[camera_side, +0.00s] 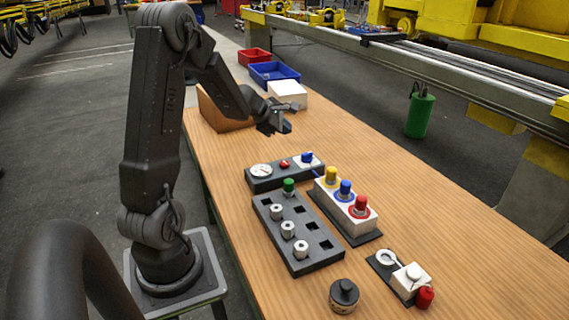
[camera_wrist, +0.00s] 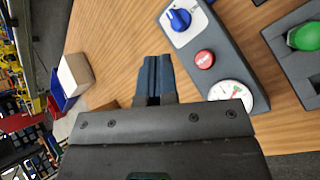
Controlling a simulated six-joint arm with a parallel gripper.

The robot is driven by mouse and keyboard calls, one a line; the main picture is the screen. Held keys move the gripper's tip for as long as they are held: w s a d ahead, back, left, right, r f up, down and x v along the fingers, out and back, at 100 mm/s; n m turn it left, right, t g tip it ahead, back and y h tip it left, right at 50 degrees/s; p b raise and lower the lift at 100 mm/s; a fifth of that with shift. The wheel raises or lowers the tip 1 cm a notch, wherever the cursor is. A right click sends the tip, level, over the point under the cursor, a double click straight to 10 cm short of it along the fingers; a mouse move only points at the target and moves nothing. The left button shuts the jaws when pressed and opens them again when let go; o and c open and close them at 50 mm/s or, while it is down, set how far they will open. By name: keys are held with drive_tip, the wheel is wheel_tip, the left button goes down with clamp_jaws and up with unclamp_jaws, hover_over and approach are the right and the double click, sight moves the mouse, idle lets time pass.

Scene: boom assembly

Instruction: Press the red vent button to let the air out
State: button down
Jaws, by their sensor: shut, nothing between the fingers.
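The red vent button (camera_side: 284,164) sits in the middle of a dark grey panel (camera_side: 272,182), between a round white gauge (camera_side: 261,170) and a blue knob (camera_side: 307,157) on a white plate. In the wrist view the red button (camera_wrist: 204,59) is to the right of my fingers, with the blue knob (camera_wrist: 179,19) above it and the gauge (camera_wrist: 230,97) below. My gripper (camera_side: 286,129) is above the table behind the panel, apart from the button. Its fingers (camera_wrist: 155,75) are shut with nothing between them.
A dark rack (camera_side: 325,255) with silver fittings and one green-topped fitting (camera_side: 288,186) stands in front of the panel. A block with yellow, blue and red connectors (camera_side: 345,197) stands to its right. A white box (camera_side: 287,92) and blue bin (camera_side: 273,72) stand behind.

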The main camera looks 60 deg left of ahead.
sight(285, 164)
drive_tip(key=shift+f, duration=0.1)
drive_tip(key=shift+f, duration=4.3)
drive_tip(key=shift+f, duration=0.4)
drive_tip(key=shift+f, duration=0.5)
drive_tip(key=shift+r, duration=0.95)
